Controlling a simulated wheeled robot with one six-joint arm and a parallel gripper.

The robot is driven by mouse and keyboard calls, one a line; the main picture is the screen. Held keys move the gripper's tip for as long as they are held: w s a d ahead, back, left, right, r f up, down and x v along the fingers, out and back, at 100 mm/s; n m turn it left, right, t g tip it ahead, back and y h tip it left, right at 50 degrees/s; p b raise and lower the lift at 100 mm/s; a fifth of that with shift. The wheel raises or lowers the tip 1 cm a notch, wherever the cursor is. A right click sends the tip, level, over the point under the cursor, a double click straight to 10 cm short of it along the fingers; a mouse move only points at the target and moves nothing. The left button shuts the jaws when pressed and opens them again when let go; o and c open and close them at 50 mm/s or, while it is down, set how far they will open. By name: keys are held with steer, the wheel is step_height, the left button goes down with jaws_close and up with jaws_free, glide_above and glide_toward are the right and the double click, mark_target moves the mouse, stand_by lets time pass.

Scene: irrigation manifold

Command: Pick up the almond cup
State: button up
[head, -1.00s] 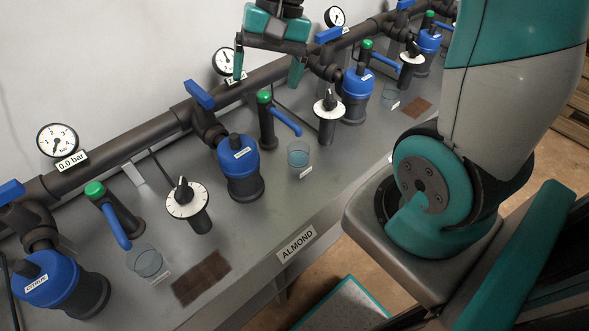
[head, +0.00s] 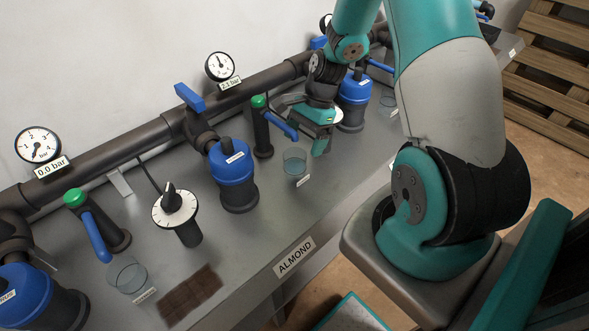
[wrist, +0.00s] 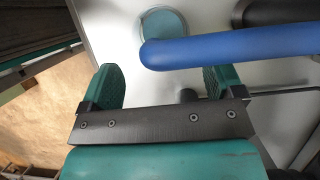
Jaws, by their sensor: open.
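A clear cup with bluish contents (head: 294,161) stands upright on the grey bench, behind the ALMOND sign (head: 295,257); its own small tag is too small to read. In the wrist view the cup (wrist: 160,20) shows at the top, ahead of the gap between the fingers and partly covered by a blue lever (wrist: 225,45). My gripper (head: 298,130) is open and empty, low over the bench just behind and right of the cup. Its two teal fingers also show in the wrist view (wrist: 165,85), apart from the cup.
The blue lever (head: 281,125) on a green-topped valve (head: 261,128) lies close to the gripper and cup. A blue-capped filter (head: 235,175) stands left, another (head: 354,98) right. A second cup (head: 128,275) and a brown mat (head: 190,293) are front left. Bench between is clear.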

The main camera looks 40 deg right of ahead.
mark_target(298, 158)
steer(key=shift+d+p+x, duration=0.1)
steer(key=shift+p+x, duration=0.1)
steer(key=shift+x, duration=1.25)
steer(key=shift+d+p+x, duration=0.15)
steer(key=shift+x, duration=1.3)
steer(key=shift+w+f, duration=0.15)
steer(key=shift+w, duration=0.05)
steer(key=c, duration=1)
